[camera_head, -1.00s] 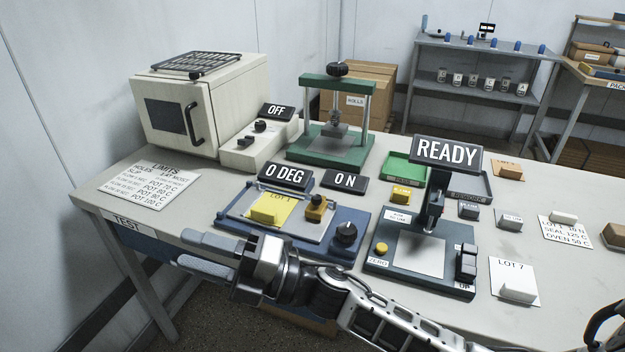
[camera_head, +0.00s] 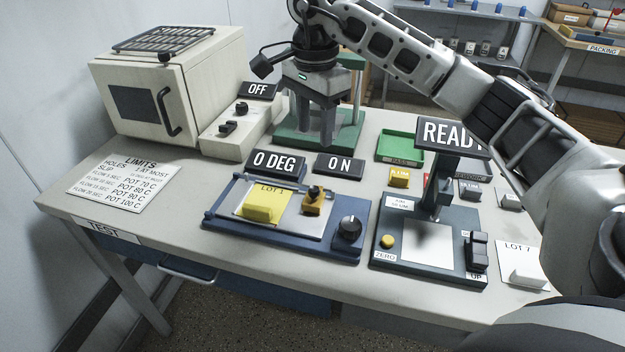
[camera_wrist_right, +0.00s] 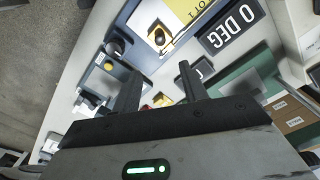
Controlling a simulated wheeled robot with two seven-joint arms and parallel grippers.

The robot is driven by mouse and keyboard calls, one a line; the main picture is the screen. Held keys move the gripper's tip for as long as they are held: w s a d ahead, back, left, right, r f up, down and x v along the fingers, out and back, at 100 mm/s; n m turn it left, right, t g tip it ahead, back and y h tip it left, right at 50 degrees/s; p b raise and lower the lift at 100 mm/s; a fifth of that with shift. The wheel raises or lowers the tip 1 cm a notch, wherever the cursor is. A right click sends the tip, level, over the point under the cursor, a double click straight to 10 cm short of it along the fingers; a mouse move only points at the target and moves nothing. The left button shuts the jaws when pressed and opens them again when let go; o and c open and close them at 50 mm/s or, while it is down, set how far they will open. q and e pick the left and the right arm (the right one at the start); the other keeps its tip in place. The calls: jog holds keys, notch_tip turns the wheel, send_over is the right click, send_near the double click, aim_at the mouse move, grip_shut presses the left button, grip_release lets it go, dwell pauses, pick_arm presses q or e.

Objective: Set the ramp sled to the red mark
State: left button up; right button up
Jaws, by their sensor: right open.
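The ramp is the blue-based unit (camera_head: 225,228) at the front of the bench, beside the "0 DEG" sign. On its plate are a yellow "LOT 1" sheet with a yellow block (camera_head: 262,209) and, to the right, a brass sled (camera_head: 313,205) with a black knob. The sled also shows in the right wrist view (camera_wrist_right: 158,37). I cannot make out a red mark on the ramp. My right gripper (camera_head: 315,135) is open and empty, pointing down in front of the green press, behind and above the ramp. Its fingers (camera_wrist_right: 160,85) are apart, with the sled beyond them. My left gripper is out of view.
The "0 DEG" (camera_head: 276,165) and "ON" (camera_head: 340,166) signs stand behind the ramp. A black dial (camera_head: 350,229) is at its right end. The gauge unit (camera_head: 385,265) stands right of it; the oven (camera_head: 165,85) is back left. Bench in front of the ramp is clear.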

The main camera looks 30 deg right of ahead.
aim_at(314, 188)
notch_tip(314, 188, down, 12)
jog(key=shift+r+p, duration=0.1)
jog(key=shift+p, duration=0.85)
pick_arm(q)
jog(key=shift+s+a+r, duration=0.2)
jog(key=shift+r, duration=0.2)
pick_arm(e)
jog(key=shift+f, duration=0.85)
jog(key=shift+c, duration=0.3)
